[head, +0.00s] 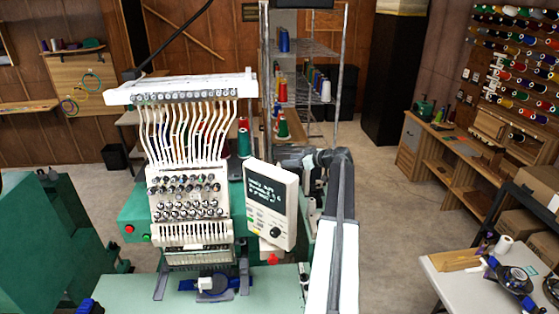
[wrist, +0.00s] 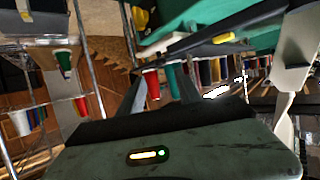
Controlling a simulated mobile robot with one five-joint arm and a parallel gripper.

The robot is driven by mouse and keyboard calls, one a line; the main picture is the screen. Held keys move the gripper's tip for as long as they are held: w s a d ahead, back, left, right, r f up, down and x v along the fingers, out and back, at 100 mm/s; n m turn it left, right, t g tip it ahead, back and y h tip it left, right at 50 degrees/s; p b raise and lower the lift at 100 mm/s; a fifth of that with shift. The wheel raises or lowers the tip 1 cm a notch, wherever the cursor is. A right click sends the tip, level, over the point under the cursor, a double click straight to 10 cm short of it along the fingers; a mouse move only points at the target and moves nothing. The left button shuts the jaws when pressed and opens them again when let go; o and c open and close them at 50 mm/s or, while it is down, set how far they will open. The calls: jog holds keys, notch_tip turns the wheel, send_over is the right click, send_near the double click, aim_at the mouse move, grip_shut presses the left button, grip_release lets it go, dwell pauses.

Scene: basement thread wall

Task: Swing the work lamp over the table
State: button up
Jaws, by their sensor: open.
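No work lamp head can be made out for certain. A thin dark bar (head: 178,37) slants down from the top edge to the back of the white embroidery machine head (head: 188,205) in the head view; I cannot tell if it belongs to the lamp. A pale green table (head: 135,290) lies under the machine, and a white-topped table (head: 450,290) stands at lower right. My gripper is hidden in the head view behind the machine's control panel (head: 271,205). In the wrist view my gripper (wrist: 158,85) is open, with no object visibly held. Red and green thread cones show beyond its fingers.
A wire shelf (head: 305,47) with thread cones stands behind the machine. A black cabinet (head: 393,80) is at the back. A wooden bench (head: 450,160) runs along the right wall. Open floor (head: 400,215) lies right of centre.

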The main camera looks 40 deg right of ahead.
aim_at(276, 161)
jog(key=b+x, duration=0.2)
jog(key=x, duration=0.6)
jog(key=shift+w+a+b, duration=0.1)
jog(key=shift+b, duration=0.3)
jog(key=shift+r, duration=0.1)
jog(key=shift+s, duration=0.4)
jog(key=c, duration=0.8)
jog(key=shift+w+r, duration=0.1)
jog(key=shift+w, duration=0.1)
grip_shut()
jog(key=shift+r, duration=0.1)
